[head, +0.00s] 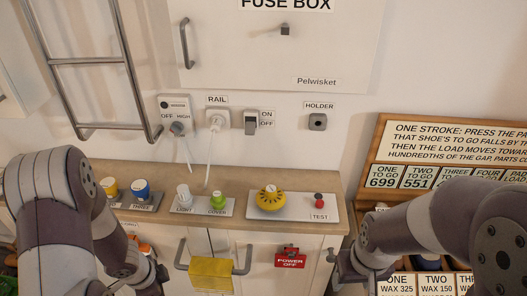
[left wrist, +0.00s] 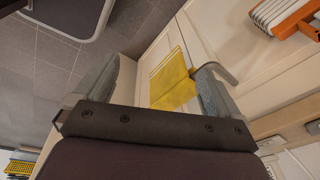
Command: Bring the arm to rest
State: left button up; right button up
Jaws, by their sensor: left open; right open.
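My left arm (head: 62,215) comes in at the left of the head view, bent down in front of the cabinet. Its gripper (left wrist: 155,70) shows in the left wrist view with two grey fingers wide apart and nothing between them. A yellow cloth (left wrist: 172,80) on a cabinet handle lies beyond the fingers, apart from them as far as I can tell. My right arm (head: 430,230) comes in at the right. Its gripper (head: 352,272) points down by the counter's right end; it is open, its fingertips partly cut off by the frame's lower edge.
The wooden counter (head: 150,216) carries labelled plugs, a yellow dial (head: 271,199) and a red test button (head: 319,200). A red power-off tag (head: 290,260) hangs on the cabinet front. A sign board (head: 450,150) stands at right, a ladder (head: 90,62) at left.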

pick_arm(q)
notch_tip(320, 180, up, 8)
jog(key=s+a+n+g+y, duration=0.1)
jog(key=s+a+n+y, duration=0.15)
jog(key=n, duration=0.65)
jog(key=s+d+r+n+h+p, duration=0.1)
jog(key=d+r+n, duration=0.3)
jog(key=d+r, duration=0.4)
jog(key=shift+s+d+t, duration=0.4)
jog(key=shift+d, duration=0.6)
